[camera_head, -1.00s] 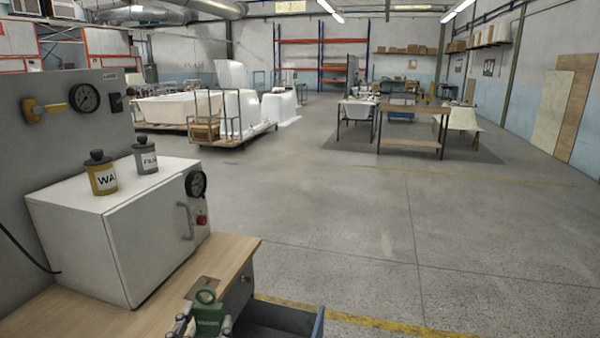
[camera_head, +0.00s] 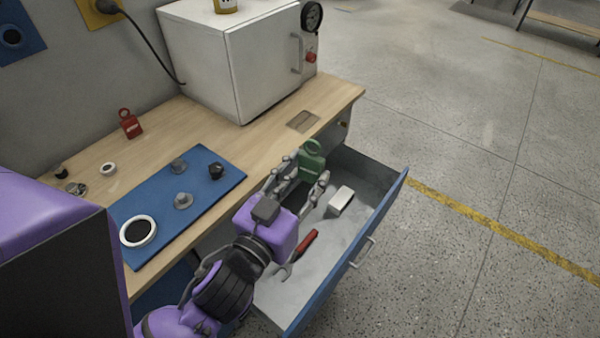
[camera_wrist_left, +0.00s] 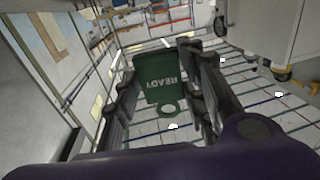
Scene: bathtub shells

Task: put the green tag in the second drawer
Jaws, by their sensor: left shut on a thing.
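The green tag (camera_head: 312,160) is a flat plate with a ring at one end. My left gripper (camera_head: 306,172) is shut on it and holds it over the back part of an open drawer (camera_head: 358,248) with a blue front. In the left wrist view the tag (camera_wrist_left: 158,78) sits between the two fingers, with "READY" on it appearing turned around. The drawer's far left part is hidden behind my gripper and arm. Which drawer in the stack it is, I cannot tell. My right gripper is not in view.
Inside the drawer lie a wrench with a red handle (camera_head: 305,245) and a pale block (camera_head: 341,201). On the wooden bench (camera_head: 222,130) are a blue mat (camera_head: 140,215) with several small parts, a red tag (camera_head: 130,126) and a white oven (camera_head: 240,60).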

